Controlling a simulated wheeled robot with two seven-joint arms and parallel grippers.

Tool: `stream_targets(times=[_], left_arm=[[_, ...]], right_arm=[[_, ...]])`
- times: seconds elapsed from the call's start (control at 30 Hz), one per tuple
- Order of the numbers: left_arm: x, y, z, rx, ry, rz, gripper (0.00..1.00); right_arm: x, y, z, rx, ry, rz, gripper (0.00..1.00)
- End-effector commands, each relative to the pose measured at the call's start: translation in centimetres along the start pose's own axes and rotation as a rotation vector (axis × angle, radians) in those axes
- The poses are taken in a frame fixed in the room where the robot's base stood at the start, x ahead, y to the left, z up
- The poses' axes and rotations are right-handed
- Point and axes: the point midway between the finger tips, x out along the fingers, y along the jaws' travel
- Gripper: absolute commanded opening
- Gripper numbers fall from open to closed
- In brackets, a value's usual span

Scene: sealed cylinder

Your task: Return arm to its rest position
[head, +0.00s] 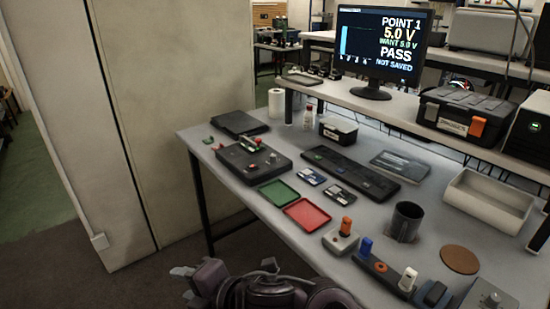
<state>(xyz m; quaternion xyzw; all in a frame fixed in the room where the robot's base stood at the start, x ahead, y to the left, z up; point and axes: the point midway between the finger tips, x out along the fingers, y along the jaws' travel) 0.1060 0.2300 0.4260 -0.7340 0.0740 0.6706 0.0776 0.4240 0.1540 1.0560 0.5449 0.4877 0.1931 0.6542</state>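My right gripper (186,284) is low at the bottom edge of the head view, in front of the table and below its top. Its two pale fingertips point left and stand apart, with nothing visible between them. Dark purple-grey links of my arm (265,291) lie to its right, partly cut off by the frame edge. My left gripper is not in view. The grey table (233,180) stands beyond the gripper, which is clear of everything on it.
The monitor (381,45) reads POINT 1, 5.0 V, PASS, NOT SAVED. A black test box (240,163), green tray (278,193), red tray (306,215), two small meters, a dark cup (405,221) and switch boxes occupy the table. A beige cabinet (185,110) stands left; floor shows between it and the table.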

Motion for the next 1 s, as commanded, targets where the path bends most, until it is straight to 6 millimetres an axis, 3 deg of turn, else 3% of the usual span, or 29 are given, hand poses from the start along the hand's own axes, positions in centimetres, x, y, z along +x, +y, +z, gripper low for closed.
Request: stream_targets(times=[0.17, 0.3, 0.4, 0.6, 0.9, 0.97, 1.0], left_arm=[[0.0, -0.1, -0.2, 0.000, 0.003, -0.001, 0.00], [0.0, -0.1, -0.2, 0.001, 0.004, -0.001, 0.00], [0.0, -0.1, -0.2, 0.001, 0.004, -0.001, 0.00], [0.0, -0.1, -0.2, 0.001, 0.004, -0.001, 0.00], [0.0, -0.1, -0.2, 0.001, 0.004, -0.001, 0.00], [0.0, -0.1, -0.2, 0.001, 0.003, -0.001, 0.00], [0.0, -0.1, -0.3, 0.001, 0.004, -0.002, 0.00]], right_arm=[[-3.9, -2.1, 5.6, 0.568, -0.241, 0.043, 0.39], [-8.5, -7.8, 10.2, 1.018, -0.469, 0.030, 0.39], [-12.2, -12.7, 12.1, 1.298, -0.633, 0.007, 0.39], [-18.1, -20.1, 12.8, 1.655, -0.881, -0.035, 0.39], [-24.9, -27.1, 11.0, 1.978, -1.162, -0.083, 0.39], [-25.7, -28.3, 10.7, 2.020, -1.205, -0.092, 0.39], [-24.7, -29.2, 11.2, 2.013, -1.200, -0.097, 0.39]])
